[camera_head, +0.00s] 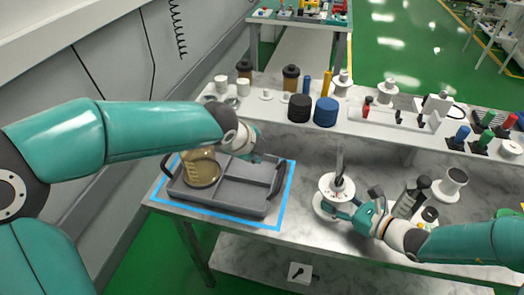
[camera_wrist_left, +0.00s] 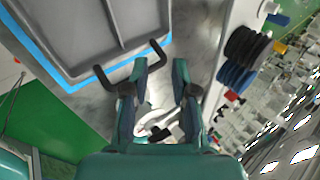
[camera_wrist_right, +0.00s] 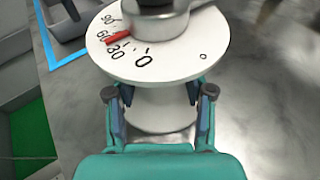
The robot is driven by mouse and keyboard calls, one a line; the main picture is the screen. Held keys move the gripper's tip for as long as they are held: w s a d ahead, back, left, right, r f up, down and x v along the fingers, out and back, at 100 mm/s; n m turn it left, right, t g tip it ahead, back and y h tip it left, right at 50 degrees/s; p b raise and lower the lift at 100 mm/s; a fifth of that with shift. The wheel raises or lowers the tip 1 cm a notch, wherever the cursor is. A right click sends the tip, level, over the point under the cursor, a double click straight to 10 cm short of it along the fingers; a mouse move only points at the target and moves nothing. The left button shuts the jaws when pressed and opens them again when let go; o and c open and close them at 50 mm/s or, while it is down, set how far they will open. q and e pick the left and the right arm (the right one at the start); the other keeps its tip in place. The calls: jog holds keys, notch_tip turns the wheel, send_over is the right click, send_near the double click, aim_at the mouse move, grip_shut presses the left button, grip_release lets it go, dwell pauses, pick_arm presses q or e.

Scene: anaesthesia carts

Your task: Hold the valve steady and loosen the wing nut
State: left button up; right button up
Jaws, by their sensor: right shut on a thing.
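The valve (camera_head: 336,186) stands upright on the table right of the tray. It has a white round dial (camera_wrist_right: 190,52) with angle marks and a red pointer, a white body (camera_wrist_right: 158,108) and a tall grey handle (camera_head: 339,158). A grey metal part (camera_wrist_right: 160,22) sits on the dial, cut off by the frame edge; I cannot make out the wing nut. My right gripper (camera_head: 346,211) is shut on the valve body below the dial, fingers on either side (camera_wrist_right: 157,95). My left gripper (camera_wrist_left: 160,70) is open and empty, above the tray's right side and apart from the valve.
A grey tray (camera_head: 228,208) with dark handles and a gold round object (camera_head: 201,170) lies inside a blue outline. Black discs (camera_head: 299,108), blue discs (camera_head: 326,112) and several jars stand on the raised back shelf. Small bottles (camera_head: 408,200) stand right of the valve.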

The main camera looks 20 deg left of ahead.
aim_at(340, 178)
pick_arm(q)
grip_shut()
jog(key=s+a+r+g+y, duration=0.1)
jog(key=s+a+r+g, duration=0.1)
jog(key=a+g, duration=0.1)
jog(key=w+d+r+g+h, duration=0.1)
jog(key=d+r+g+h, duration=0.25)
jog(key=d+r, duration=0.5)
jog(key=shift+m+g, duration=0.6)
jog(key=shift+g, duration=0.25)
jog(key=d+f, duration=0.7)
jog(key=f, duration=0.1)
jog(key=d+f, duration=0.3)
jog(key=d, duration=0.1)
jog(key=shift+w+d+f, duration=0.3)
jog(key=shift+w+f, duration=0.1)
jog(key=shift+s+d, duration=0.15)
jog(key=shift+d, duration=0.3)
